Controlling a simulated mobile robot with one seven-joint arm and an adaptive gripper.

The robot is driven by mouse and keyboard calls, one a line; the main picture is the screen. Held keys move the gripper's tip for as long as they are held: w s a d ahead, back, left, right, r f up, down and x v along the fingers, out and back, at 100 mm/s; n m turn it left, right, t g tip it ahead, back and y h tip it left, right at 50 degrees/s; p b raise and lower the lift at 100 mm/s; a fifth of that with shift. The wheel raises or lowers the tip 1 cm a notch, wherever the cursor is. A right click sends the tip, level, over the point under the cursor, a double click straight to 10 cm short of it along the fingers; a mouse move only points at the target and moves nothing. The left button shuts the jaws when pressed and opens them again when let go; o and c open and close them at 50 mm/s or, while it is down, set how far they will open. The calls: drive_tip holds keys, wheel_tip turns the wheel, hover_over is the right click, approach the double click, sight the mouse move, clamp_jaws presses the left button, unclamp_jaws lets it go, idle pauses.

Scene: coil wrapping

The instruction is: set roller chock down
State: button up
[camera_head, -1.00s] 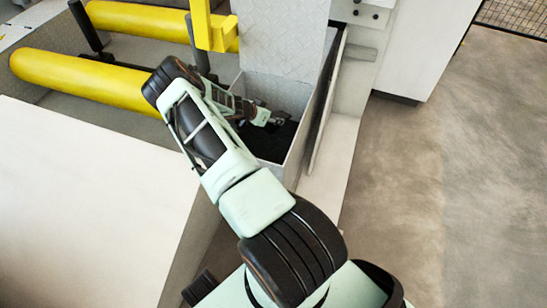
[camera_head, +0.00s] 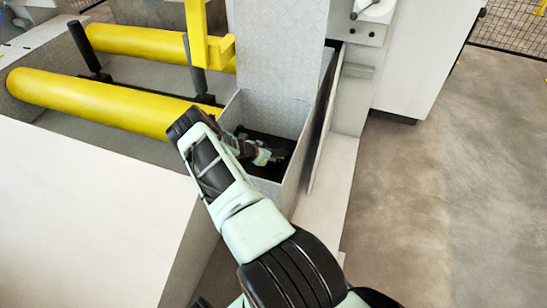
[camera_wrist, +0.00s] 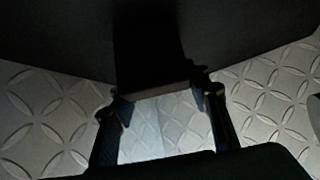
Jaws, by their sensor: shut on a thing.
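My gripper (camera_head: 263,156) reaches down into an open grey metal bin (camera_head: 292,186). In the wrist view my gripper (camera_wrist: 157,92) is shut on a dark block, the roller chock (camera_wrist: 150,55), which sits between the fingertips. Its lower edge catches some light, and its upper part merges into a black shape. Patterned metal plate shows behind the fingers. In the head view dark material lies around the gripper inside the bin, and I cannot tell the chock apart from it. Whether the chock touches the bin floor cannot be told.
Two yellow rollers (camera_head: 100,101) lie to the left, with black posts (camera_head: 84,47) near them. A pale sloped panel (camera_head: 85,190) is at lower left. Open concrete floor (camera_head: 440,190) lies to the right.

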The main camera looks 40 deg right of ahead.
drive_tip(key=shift+f, duration=0.1)
drive_tip(key=o, duration=1.6)
drive_tip(key=shift+a+r, duration=0.25)
drive_tip(key=shift+r, duration=0.2)
drive_tip(key=p+v, duration=0.4)
drive_tip(key=v, duration=0.7)
drive_tip(key=shift+a+r, duration=0.1)
